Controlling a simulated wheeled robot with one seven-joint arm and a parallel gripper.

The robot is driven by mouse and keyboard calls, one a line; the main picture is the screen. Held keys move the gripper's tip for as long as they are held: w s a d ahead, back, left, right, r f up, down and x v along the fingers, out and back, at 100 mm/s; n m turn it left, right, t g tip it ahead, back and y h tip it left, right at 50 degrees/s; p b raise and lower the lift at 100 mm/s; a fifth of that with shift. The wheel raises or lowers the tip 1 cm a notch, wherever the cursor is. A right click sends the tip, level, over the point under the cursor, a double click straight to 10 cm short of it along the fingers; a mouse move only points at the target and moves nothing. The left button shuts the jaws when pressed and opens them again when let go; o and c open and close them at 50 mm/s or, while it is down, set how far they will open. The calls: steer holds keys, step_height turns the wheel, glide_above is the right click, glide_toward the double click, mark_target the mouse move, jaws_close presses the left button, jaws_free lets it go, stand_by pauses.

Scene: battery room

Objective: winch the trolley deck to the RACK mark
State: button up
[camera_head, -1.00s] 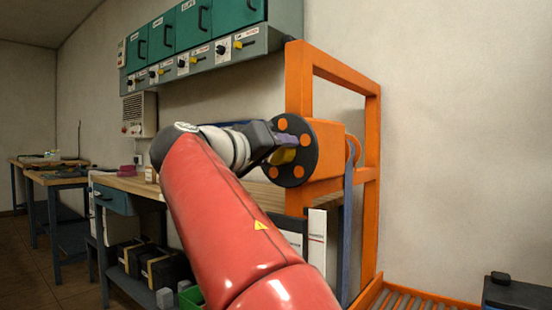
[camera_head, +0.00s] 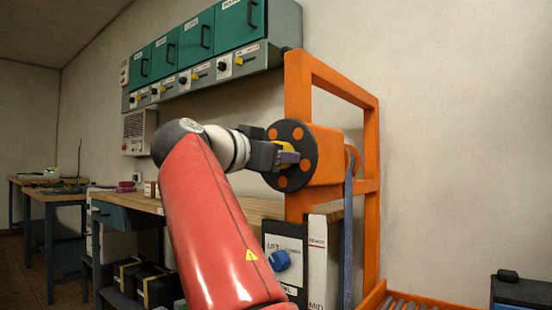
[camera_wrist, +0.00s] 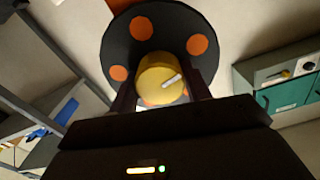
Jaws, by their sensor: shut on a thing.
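The winch is an orange drum housing on an orange frame (camera_head: 372,150), with a black disc (camera_head: 304,154) bearing several orange spots facing me. A blue strap (camera_head: 348,240) hangs from the housing. My gripper (camera_head: 287,156) is at the disc, shut on the yellow knob (camera_head: 290,147). In the wrist view the yellow knob (camera_wrist: 160,78), with a white pointer line toward the upper right, sits between my two fingers, in front of the black disc (camera_wrist: 125,45). Part of the trolley's roller deck (camera_head: 400,304) shows at the bottom right. No RACK mark is readable.
Green cabinets (camera_head: 200,40) with a row of switches hang on the wall. A wooden workbench (camera_head: 255,207) stands behind my arm. A panel with a blue knob (camera_head: 282,260) is below the winch. A black box (camera_head: 520,290) stands at the right.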

steer(key=shift+m, duration=0.4)
steer(key=o, duration=1)
steer(key=shift+b+v, duration=0.45)
steer(key=shift+v, duration=3.5)
